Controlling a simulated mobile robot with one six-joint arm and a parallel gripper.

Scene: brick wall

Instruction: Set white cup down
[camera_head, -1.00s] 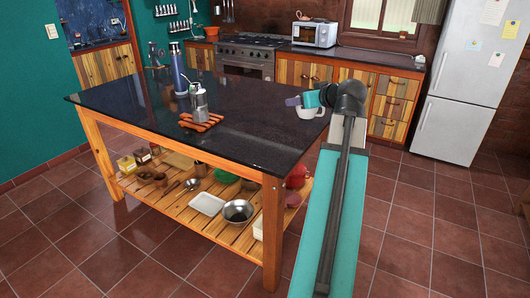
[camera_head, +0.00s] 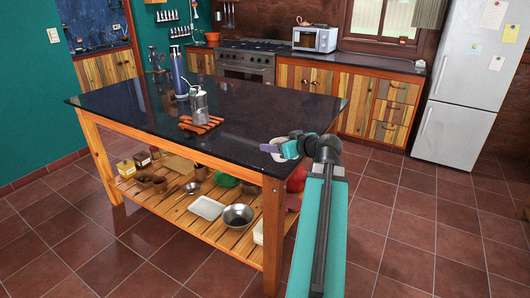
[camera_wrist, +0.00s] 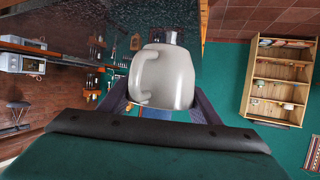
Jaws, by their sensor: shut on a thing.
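The white cup (camera_head: 274,148) is at the right end of the dark island counter (camera_head: 240,115), partly hidden by my gripper (camera_head: 284,150) in the head view. In the wrist view the white cup (camera_wrist: 172,78) sits between the two dark fingers of my gripper (camera_wrist: 160,104), with its handle toward the camera's left. My gripper is shut on the cup. I cannot tell whether the cup's base touches the counter or is a little above it.
Bare counter lies between these and the cup.

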